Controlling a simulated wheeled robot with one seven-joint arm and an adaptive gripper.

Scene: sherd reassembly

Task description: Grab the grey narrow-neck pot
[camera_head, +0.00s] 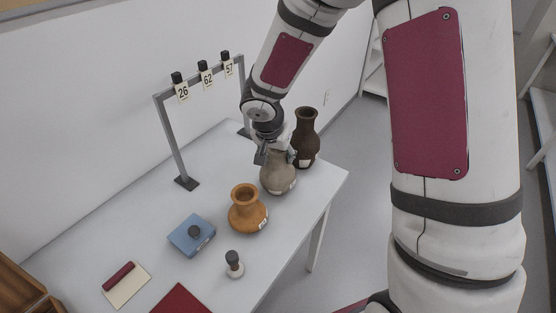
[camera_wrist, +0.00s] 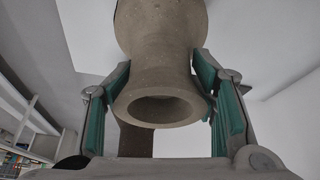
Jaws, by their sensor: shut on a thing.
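The grey narrow-neck pot (camera_head: 278,178) stands on the white table between an orange-brown pot and a dark brown pot. A small white label shows low on its side. My gripper (camera_head: 275,156) is at its top, coming from above, and hides its rim in the head view. In the wrist view the pot's neck and open mouth (camera_wrist: 159,103) fill the middle. My gripper's green-padded fingers (camera_wrist: 165,92) are on either side of the neck, shut on it. Whether the pot's base touches the table is hard to tell.
The dark brown pot (camera_head: 306,137) stands close behind on the right, and the orange-brown pot (camera_head: 247,209) in front on the left. A frame with numbered tags (camera_head: 203,78) stands at the back. A blue box (camera_head: 191,235) and a stamp (camera_head: 234,264) lie nearer the front.

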